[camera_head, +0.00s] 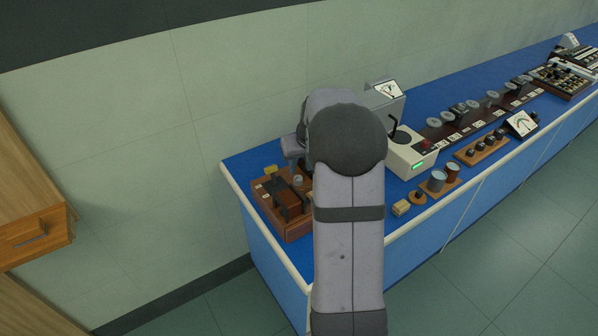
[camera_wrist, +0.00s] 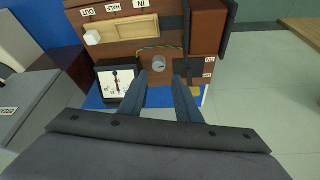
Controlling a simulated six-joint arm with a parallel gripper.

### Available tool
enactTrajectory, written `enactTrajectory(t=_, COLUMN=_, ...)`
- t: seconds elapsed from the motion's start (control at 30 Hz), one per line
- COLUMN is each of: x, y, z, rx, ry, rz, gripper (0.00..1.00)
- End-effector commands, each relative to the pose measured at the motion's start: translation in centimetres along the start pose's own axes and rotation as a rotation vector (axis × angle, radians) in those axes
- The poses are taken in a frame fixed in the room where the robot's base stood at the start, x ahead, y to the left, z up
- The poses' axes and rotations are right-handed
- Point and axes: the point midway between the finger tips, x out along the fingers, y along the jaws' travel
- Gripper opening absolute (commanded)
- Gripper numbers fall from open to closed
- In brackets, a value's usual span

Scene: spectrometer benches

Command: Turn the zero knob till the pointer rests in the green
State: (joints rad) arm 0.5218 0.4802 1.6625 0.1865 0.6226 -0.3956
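In the wrist view a small round grey knob (camera_wrist: 158,63) sits on a brown wooden panel, beside a striped cord or band. My gripper (camera_wrist: 160,76) is open, its two dark fingers apart and pointing at the knob, which shows between and just beyond the tips. I cannot tell whether the fingers touch it. A black-framed meter (camera_wrist: 114,84) with a white dial lies left of the fingers. Its dark pointer stands near the middle, close to a red mark; I cannot make out a green zone. In the head view my arm hides the gripper and knob.
In the wrist view a wooden slider slot with a white block (camera_wrist: 92,38) and labels lies above the knob. In the head view the wooden apparatus (camera_head: 271,206) stands at the bench's left end. A cream instrument (camera_head: 401,160) and a row of small parts stand to the right.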

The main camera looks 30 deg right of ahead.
Motion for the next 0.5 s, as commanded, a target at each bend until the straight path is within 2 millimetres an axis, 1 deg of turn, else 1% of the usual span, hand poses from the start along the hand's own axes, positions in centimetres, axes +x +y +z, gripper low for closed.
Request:
enactTrajectory(t=0.1, x=0.0, y=0.3, z=0.1, rx=-0.021, ry=-0.007, rz=-0.001, gripper=0.31)
enactTrajectory(t=0.27, x=0.3, y=0.3, z=0.1, rx=-0.022, ry=-0.008, rz=-0.002, gripper=0.31)
enactTrajectory(t=0.37, x=0.8, y=0.3, z=0.1, rx=-0.022, ry=-0.009, rz=-0.003, gripper=0.31)
enactTrajectory(t=0.5, x=2.2, y=0.3, z=0.1, rx=-0.021, ry=-0.010, rz=-0.003, gripper=0.31)
